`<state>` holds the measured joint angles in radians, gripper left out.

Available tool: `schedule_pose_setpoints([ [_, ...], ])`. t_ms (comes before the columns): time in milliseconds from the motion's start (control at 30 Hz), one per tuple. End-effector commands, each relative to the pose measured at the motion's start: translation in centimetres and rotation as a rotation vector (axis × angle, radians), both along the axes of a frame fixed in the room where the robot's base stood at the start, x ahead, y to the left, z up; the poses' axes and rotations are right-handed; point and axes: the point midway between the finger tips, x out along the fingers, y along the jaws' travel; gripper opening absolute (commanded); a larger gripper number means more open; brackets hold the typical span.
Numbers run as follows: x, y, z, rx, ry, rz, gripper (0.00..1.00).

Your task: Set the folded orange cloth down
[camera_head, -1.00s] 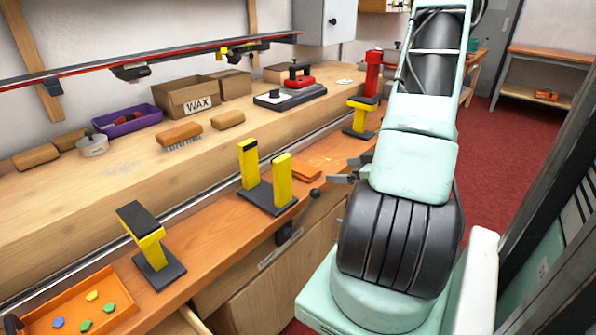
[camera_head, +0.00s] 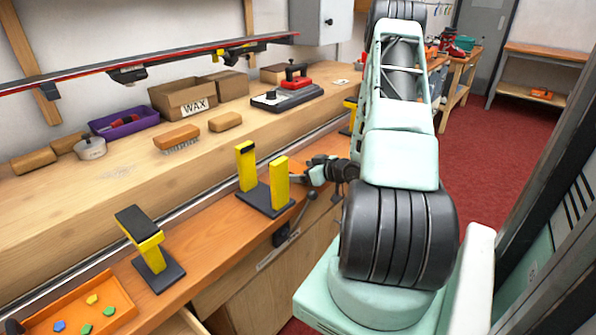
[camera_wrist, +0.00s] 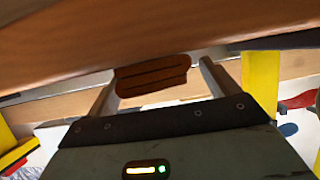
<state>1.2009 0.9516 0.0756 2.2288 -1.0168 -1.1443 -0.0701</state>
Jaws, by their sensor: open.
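The folded orange cloth (camera_wrist: 152,80) shows in the wrist view as a flat brown-orange layered block between my two fingers. It lies against the wooden bench surface (camera_wrist: 90,50); whether it touches the wood is unclear. My gripper (camera_wrist: 158,80) is open, with a gap between the cloth and the right finger. In the head view my gripper (camera_head: 308,178) is at the bench's lower orange shelf, just right of the yellow two-post stand (camera_head: 280,185). The cloth cannot be made out there, behind or beside the gripper.
A yellow stand with a black top (camera_head: 150,245) and an orange tray (camera_head: 120,295) with several coloured pieces are at the left of the shelf. Brushes (camera_head: 177,135), a WAX box (camera_head: 180,100) and a purple bin (camera_head: 125,120) fill the upper bench. The shelf between the two yellow stands is clear.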

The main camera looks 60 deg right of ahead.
Motion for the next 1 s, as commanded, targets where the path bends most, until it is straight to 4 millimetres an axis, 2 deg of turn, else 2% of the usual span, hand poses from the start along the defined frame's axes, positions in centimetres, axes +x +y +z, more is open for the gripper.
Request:
schedule_pose_setpoints([
  [100, 1.0, 0.0, -0.4, 0.001, -0.001, 0.002, 0.87],
  [333, 1.1, -0.1, -0.5, 0.000, 0.000, 0.000, 0.87],
  [367, 1.1, -0.1, -0.5, 0.000, 0.000, 0.000, 0.84],
  [500, 1.1, -0.1, -0.5, 0.000, 0.000, 0.000, 0.46],
  [533, 1.1, -0.1, -0.5, 0.000, 0.000, 0.000, 0.39],
  [600, 1.1, -0.1, -0.4, 0.000, -0.001, 0.000, 0.36],
  [833, 1.1, -0.1, -0.4, 0.000, -0.001, 0.000, 0.36],
  [1000, 1.1, -0.1, 0.6, -0.001, -0.001, 0.000, 0.36],
])
